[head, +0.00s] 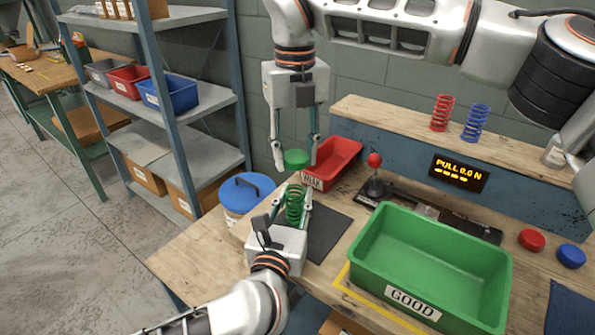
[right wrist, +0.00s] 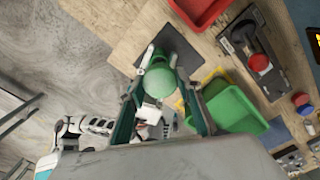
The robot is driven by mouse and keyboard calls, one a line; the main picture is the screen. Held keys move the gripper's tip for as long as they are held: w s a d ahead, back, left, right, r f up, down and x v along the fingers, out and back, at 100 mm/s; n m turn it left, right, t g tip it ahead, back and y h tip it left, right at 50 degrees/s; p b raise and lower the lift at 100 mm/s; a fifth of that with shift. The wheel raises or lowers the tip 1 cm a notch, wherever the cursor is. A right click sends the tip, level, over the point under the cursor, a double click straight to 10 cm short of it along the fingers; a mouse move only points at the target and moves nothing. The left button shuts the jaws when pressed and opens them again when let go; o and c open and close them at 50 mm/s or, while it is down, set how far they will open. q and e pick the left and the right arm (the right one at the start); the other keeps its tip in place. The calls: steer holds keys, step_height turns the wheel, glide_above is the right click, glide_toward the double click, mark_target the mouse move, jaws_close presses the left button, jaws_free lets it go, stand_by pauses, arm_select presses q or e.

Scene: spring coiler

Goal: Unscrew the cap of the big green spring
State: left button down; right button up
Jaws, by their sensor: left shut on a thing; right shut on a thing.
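The big green spring (head: 295,207) stands upright between the fingers of my left gripper (head: 292,200), which is shut on it above the near left of the bench. The round green cap (head: 296,158) is above the spring, with a visible gap between them in the head view. My right gripper (head: 296,156) points down from above and is shut on the cap, one finger on each side. In the right wrist view the cap (right wrist: 158,82) hides most of the spring below it.
A red bin (head: 338,160) stands just right of the cap. A blue-lidded tub (head: 240,192) is to the left. A green GOOD bin (head: 430,262) fills the front right. A red-knobbed lever (head: 375,162) stands behind it. Red and blue springs stand on the shelf.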

mark_target(327, 222)
steer(key=s+d+f+n, duration=0.1)
steer(key=d+f+n, duration=0.4)
steer(key=d+n, duration=0.3)
steer(key=shift+n, duration=0.4)
steer(key=f, duration=0.6)
steer(key=a+f, duration=0.1)
steer(key=f, duration=0.2)
steer(key=shift+s+f, duration=0.2)
steer(key=shift+f, duration=0.2)
steer(key=o, duration=1.2)
steer(key=shift+r, duration=0.1)
step_height(327, 222, up, 12)
steer(key=shift+r, duration=0.1)
